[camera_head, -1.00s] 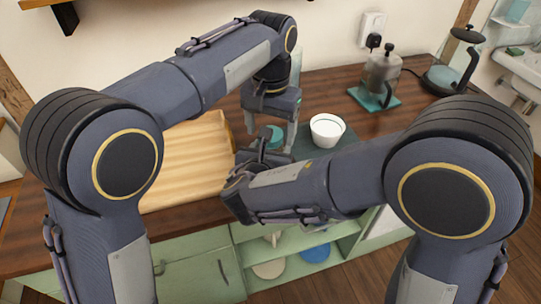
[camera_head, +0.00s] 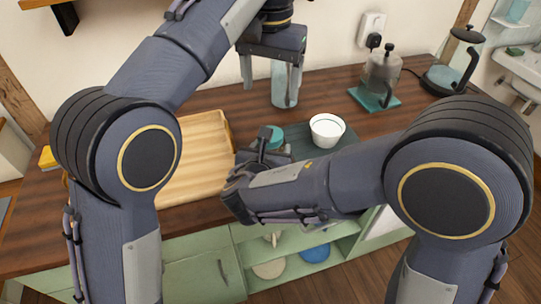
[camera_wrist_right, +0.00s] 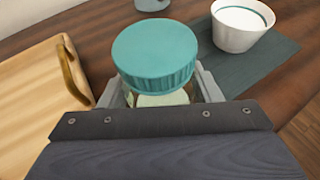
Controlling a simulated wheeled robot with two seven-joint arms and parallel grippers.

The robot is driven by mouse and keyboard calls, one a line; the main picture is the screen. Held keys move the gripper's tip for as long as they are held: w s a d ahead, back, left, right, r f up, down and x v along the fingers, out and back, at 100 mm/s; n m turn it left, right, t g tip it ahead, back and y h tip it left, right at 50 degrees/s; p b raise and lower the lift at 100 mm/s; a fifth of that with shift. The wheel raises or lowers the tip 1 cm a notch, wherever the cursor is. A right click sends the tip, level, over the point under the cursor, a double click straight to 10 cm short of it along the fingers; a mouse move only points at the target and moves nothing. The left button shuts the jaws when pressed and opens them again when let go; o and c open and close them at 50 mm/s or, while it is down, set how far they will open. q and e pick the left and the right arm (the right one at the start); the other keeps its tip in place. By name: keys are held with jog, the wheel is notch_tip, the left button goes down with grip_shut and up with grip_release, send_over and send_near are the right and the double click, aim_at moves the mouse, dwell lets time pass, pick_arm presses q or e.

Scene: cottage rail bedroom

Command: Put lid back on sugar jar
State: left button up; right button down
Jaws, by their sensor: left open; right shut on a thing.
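The teal lid (camera_wrist_right: 155,52) sits on top of the sugar jar (camera_wrist_right: 162,99) in the right wrist view and looks about level. Their exact seating is hidden under the lid's rim. My right gripper (camera_wrist_right: 160,92) is shut on the jar, with a finger on each side below the lid. In the head view the lid (camera_head: 275,136) shows just beyond my right gripper, and the jar's body is mostly hidden. My left gripper (camera_head: 270,94) is open and empty, raised above and behind the lid, apart from it.
A clear glass vessel (camera_head: 283,84) stands behind my left gripper. A white bowl (camera_head: 327,130) sits on a dark green mat (camera_head: 345,146) to the right. A wooden tray (camera_head: 200,155) lies left. A coffee press (camera_head: 382,72) and a kettle (camera_head: 450,78) stand at the back right.

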jog(key=shift+c, duration=1.9)
grip_release()
jog(key=shift+s, duration=0.1)
jog(key=v, duration=0.7)
jog(key=shift+s+a+r, duration=0.15)
jog(key=shift+s, duration=0.15)
